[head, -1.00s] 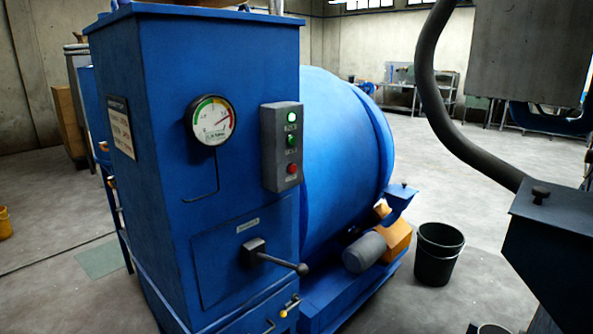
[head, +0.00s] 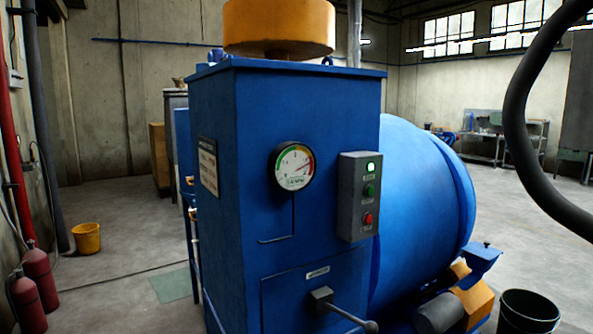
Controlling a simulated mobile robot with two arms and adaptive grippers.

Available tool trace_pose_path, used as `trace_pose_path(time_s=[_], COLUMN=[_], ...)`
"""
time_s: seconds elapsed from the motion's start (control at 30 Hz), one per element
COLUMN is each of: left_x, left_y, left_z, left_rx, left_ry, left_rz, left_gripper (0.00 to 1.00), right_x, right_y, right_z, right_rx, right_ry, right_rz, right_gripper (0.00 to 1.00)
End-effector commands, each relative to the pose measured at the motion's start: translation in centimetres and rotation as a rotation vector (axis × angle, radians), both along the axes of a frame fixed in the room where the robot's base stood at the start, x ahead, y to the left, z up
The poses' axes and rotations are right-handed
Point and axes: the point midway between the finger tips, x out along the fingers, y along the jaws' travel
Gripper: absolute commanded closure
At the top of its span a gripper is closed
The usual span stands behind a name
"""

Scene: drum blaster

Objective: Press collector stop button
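The blue dust collector cabinet (head: 240,150) stands in the middle of the head view. A grey control box (head: 347,200) is fixed to the right side of its front face. At the top of the box a light (head: 371,167) glows green. Below it is a dark green button (head: 369,190). The red button (head: 367,218) is the lowest of the three. A round gauge (head: 294,167) sits left of the box, its needle toward the red zone. Neither of my grippers shows in this view.
A lever handle (head: 345,312) juts out from the cabinet's lower front. The blue drum (head: 415,210) is behind it at right. A black bucket (head: 527,312) stands at lower right. Red extinguishers (head: 37,277) and a yellow bucket (head: 87,238) are at left, with open floor between.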

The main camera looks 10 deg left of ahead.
Motion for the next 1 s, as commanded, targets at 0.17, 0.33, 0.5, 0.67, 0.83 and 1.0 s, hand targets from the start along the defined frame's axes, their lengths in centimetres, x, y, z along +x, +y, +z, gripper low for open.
trace_pose_path(time_s=[0.17, 0.33, 0.5, 0.67, 0.83, 1.0], left_x=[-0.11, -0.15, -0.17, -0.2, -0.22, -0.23], left_y=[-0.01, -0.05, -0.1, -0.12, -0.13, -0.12], left_z=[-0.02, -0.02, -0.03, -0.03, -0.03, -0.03], left_rx=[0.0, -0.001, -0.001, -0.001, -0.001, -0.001], left_ry=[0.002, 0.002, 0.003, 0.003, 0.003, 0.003], left_rz=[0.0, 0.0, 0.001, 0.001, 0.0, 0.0], left_gripper=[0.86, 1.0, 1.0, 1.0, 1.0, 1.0], right_x=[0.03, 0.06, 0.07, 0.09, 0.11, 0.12], right_y=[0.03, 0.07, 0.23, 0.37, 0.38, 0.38], right_z=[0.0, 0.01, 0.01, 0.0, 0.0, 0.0], right_rx=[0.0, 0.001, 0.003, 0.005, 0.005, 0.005], right_ry=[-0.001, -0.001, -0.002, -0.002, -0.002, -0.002], right_rz=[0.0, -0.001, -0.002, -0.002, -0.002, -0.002], right_gripper=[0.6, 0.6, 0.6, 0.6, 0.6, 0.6])
